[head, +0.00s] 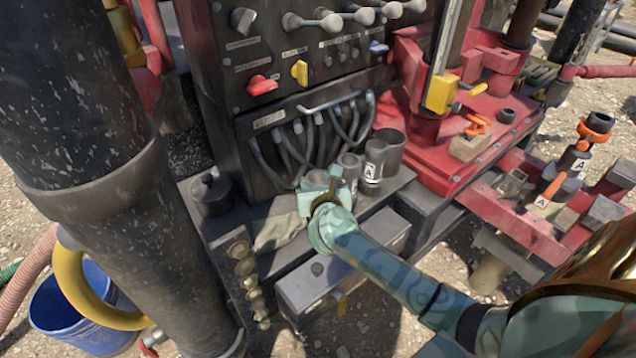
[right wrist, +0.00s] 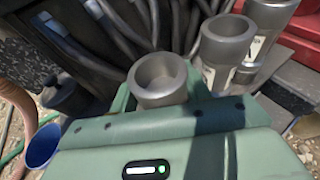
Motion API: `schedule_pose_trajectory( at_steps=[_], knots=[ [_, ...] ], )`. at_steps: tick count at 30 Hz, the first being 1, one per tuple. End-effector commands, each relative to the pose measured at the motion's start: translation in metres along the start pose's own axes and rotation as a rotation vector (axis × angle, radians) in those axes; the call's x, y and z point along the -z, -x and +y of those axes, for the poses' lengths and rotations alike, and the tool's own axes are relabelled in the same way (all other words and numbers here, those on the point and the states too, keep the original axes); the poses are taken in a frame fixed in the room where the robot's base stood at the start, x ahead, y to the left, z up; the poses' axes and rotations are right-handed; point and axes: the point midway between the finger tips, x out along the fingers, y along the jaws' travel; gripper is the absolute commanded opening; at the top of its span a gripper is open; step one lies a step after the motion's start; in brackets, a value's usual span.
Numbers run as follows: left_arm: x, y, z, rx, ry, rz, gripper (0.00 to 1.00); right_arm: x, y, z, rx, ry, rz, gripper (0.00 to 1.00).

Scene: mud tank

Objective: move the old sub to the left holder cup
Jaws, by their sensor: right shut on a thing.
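My right gripper (head: 324,194) is shut on a grey hollow metal cylinder, seemingly the old sub (right wrist: 160,78), at the front of the black ledge. The cylinder stands roughly upright between the fingers, its open top showing. Its lower part is hidden by the gripper, so I cannot tell whether it sits in a cup. Just right of it stand a grey cylinder (head: 350,163) and another with a white A label (head: 375,160); one also shows in the right wrist view (right wrist: 228,38). Which one is the left holder cup is unclear. My left gripper is out of view.
A black panel (head: 290,80) with hanging hoses and levers rises behind the ledge. A black pot (head: 211,192) and a cloth (head: 279,229) are to the left. A thick dark column (head: 80,120) stands at far left. Red machinery (head: 450,150) is at right.

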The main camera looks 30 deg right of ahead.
Motion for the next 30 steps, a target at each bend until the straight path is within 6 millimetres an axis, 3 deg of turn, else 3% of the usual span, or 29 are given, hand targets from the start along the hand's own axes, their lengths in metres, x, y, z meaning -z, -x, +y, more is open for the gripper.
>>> schedule_pose_trajectory(
  at_steps=[1,3,14,20,30],
  knots=[
    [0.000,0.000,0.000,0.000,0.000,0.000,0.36,-0.001,0.000,0.000,-0.001,0.000,-0.002,0.53],
    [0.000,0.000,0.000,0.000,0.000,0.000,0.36,0.000,0.000,0.000,0.000,0.000,-0.001,0.72],
    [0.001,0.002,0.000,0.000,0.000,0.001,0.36,0.003,0.005,0.000,0.000,0.001,0.008,0.73],
    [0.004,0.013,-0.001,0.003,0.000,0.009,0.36,0.000,0.043,0.000,-0.002,-0.001,0.007,0.73],
    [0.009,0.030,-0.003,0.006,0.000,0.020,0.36,0.000,0.132,0.000,-0.002,-0.001,0.004,0.73]
  ],
)
